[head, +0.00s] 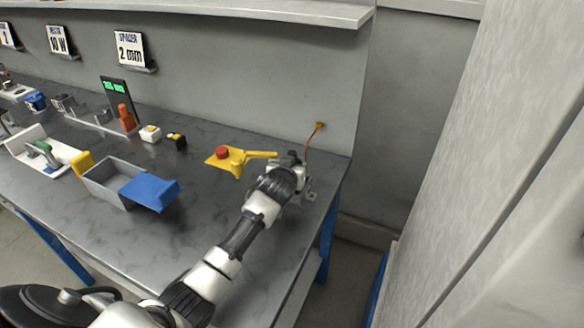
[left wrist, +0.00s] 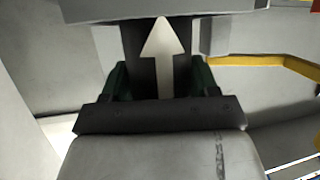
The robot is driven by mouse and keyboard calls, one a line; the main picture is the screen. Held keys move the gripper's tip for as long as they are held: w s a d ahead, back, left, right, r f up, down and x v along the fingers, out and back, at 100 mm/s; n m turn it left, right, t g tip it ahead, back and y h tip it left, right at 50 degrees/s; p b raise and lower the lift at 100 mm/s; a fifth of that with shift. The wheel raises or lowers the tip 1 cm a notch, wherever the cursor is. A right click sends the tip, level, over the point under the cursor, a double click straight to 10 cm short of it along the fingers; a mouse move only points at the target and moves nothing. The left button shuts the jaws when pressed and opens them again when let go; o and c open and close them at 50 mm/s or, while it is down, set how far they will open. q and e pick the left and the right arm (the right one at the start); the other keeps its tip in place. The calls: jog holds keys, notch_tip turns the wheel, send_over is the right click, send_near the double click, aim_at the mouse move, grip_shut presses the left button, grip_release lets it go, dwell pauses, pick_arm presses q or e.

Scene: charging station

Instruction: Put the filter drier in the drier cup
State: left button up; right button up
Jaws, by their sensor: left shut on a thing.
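My left gripper (head: 292,166) is at the far right end of the bench, beside a yellow piece. In the left wrist view its dark green fingers (left wrist: 160,82) stand on both sides of a dark body with a white arrow, which I take to be the filter drier (left wrist: 142,62). The gripper is shut on it, and the arrow points away from the wrist. A grey block (left wrist: 160,10) lies across the far end of the dark body; I cannot tell whether it is the drier cup. The arm hides most of this spot in the head view. My right gripper is not in view.
A yellow piece with a red knob (head: 222,153) lies left of the gripper. A thin red line rises to a small fitting (head: 320,126) near the wall. A grey bin (head: 105,188) with a blue part (head: 150,192) stands left. The bench's front middle is clear.

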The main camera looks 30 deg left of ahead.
pick_arm(q)
jog(key=shift+f, duration=0.15)
jog(key=o, duration=1)
jog(key=shift+o, duration=0.2)
jog(key=shift+s+r, duration=0.15)
jog(key=shift+r, duration=0.1)
jog(key=v, duration=1.1)
jog(key=shift+s+d, duration=0.2)
jog(key=shift+s, duration=0.2)
jog(key=shift+r, duration=0.1)
